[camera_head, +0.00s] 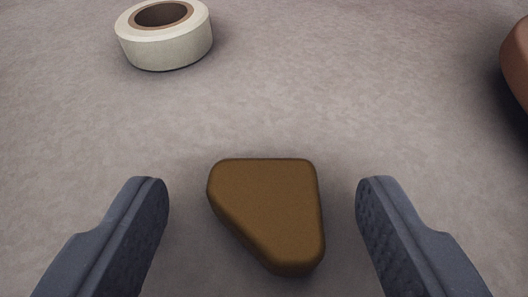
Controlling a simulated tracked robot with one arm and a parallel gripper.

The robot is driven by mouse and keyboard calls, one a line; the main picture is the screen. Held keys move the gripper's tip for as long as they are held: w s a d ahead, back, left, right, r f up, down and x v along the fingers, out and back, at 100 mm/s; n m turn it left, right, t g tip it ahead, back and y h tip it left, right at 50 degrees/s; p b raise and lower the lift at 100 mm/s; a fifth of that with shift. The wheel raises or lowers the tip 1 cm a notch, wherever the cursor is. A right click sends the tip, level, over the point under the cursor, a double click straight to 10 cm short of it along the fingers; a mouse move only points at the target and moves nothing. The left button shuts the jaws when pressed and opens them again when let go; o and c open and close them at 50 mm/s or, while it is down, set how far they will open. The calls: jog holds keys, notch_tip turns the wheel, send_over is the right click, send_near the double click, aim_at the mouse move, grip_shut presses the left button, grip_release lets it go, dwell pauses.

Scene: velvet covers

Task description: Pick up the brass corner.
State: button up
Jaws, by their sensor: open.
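The brass corner (268,207) is a brown-gold, rounded, roughly triangular block. It lies flat on the grey velvet surface, low in the middle of the view, with its narrow end toward the bottom. My gripper (262,200) is open, with one dark finger to the left of the brass corner and one to the right. There is a clear gap between each finger and the block, and neither touches it. Nothing is held.
A roll of white tape (164,48) with a brown core lies at the upper left. A reddish-brown rounded object (517,68) is cut off by the right edge. The grey surface (340,90) between them is clear.

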jog(key=shift+w+f, duration=0.15)
jog(key=shift+w, duration=0.35)
jog(key=c, duration=1.1)
jog(key=shift+o, duration=0.2)
